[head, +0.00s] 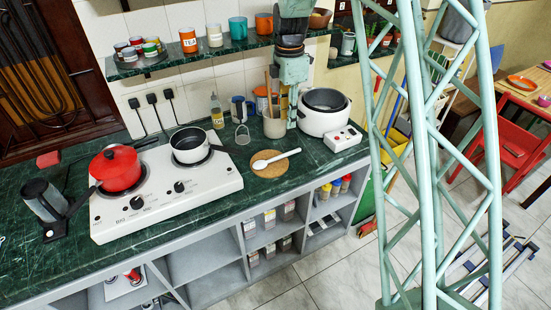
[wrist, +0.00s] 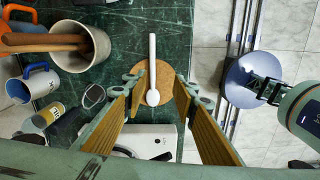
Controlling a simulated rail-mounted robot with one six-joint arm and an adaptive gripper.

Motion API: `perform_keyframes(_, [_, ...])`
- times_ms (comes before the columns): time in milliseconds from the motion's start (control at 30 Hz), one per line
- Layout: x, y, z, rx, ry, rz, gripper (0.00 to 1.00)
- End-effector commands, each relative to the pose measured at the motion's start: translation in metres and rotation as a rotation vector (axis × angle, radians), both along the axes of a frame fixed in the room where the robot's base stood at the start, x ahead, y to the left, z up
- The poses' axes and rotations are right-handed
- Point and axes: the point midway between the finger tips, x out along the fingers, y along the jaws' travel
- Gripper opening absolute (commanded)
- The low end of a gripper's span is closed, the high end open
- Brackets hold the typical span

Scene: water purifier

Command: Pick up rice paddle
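The rice paddle (head: 271,161) is white and lies on a round cork mat (head: 269,172) on the green counter. In the wrist view, the paddle (wrist: 153,68) lies upright in the picture, its wider end toward me, on the mat (wrist: 138,74). My gripper (wrist: 159,84) is open and empty. Its two fingers, with wood-coloured inner faces, appear to either side of the paddle. I cannot tell how high they are above it. In the head view, my arm reaches down behind the mat, and the fingertips are hard to make out.
A utensil pot (head: 274,127) and a rice cooker (head: 325,116) stand behind the mat. The white stove (head: 200,190) with a red pot (head: 116,168) and a white pan (head: 189,146) is to its left. A mug (wrist: 38,80) and bottle (wrist: 49,115) are nearby.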

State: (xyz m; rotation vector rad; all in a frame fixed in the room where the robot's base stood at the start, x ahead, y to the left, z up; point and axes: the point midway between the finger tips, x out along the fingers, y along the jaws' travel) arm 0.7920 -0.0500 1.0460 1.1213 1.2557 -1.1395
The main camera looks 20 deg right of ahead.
Motion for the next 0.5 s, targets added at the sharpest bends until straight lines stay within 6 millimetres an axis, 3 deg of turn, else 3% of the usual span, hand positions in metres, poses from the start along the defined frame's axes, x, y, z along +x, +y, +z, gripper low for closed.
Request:
perform_keyframes(200, [0.017,-0.004,-0.031,0.002,0.019,0.085,0.26])
perform_keyframes(500, [0.026,-0.006,-0.048,0.004,0.028,0.134,0.26])
